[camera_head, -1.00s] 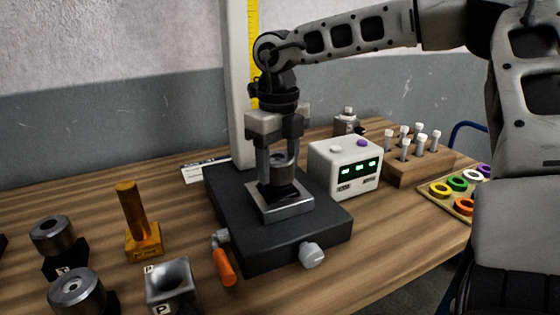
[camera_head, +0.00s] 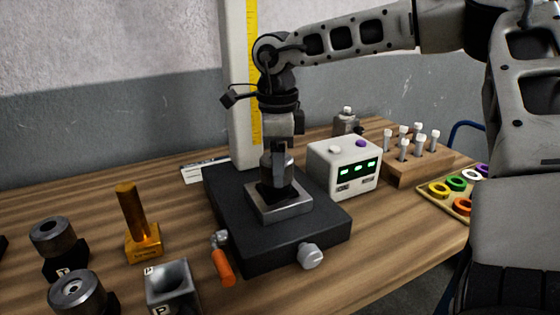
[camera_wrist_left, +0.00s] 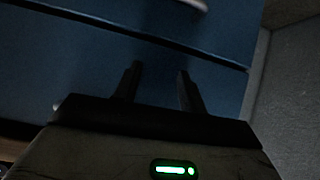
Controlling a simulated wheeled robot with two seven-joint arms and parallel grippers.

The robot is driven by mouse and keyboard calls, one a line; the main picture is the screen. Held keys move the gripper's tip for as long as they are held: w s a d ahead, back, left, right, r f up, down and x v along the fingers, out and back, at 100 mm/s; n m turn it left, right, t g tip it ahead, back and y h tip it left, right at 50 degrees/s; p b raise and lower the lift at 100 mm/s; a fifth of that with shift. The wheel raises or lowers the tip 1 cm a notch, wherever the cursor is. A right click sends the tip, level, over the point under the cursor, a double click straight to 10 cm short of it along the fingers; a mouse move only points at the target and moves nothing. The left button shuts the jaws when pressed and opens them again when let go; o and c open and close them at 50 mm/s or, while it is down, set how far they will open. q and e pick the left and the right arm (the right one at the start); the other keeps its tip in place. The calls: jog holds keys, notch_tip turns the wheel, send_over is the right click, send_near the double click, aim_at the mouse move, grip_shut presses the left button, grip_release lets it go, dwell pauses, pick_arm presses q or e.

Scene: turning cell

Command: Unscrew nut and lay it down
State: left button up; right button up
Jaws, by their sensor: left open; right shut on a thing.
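The nut (camera_head: 268,168) is a dark grey metal cylinder above the square steel block (camera_head: 280,204) of the black machine base (camera_head: 222,196). My right gripper (camera_head: 278,172) comes down from above and is shut on the nut. One finger covers part of it in the head view. Whether the nut is still on a thread cannot be seen. My left gripper (camera_wrist_left: 156,85) shows only in the left wrist view. Its two fingers are apart with nothing between them, in front of a dark blue surface.
A brass post on a foot (camera_head: 132,220) stands left of the base, with grey metal cylinders on black holders (camera_head: 52,235) and a grey funnel block (camera_head: 172,284). A white box with green displays (camera_head: 345,166) is close on the right. An orange-handled crank (camera_head: 223,265) sticks out in front.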

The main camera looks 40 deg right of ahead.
jog(key=n, duration=0.4)
jog(key=shift+a+f+n, duration=0.15)
jog(key=shift+a+n, duration=0.15)
jog(key=shift+a, duration=0.05)
jog(key=shift+n, duration=1.2)
jog(key=o, duration=1.1)
jog(key=shift+w+a, duration=0.15)
jog(key=shift+o, duration=0.2)
jog(key=shift+d, duration=0.25)
notch_tip(320, 180, up, 16)
jog(key=shift+p, duration=0.4)
jog(key=shift+a, duration=0.1)
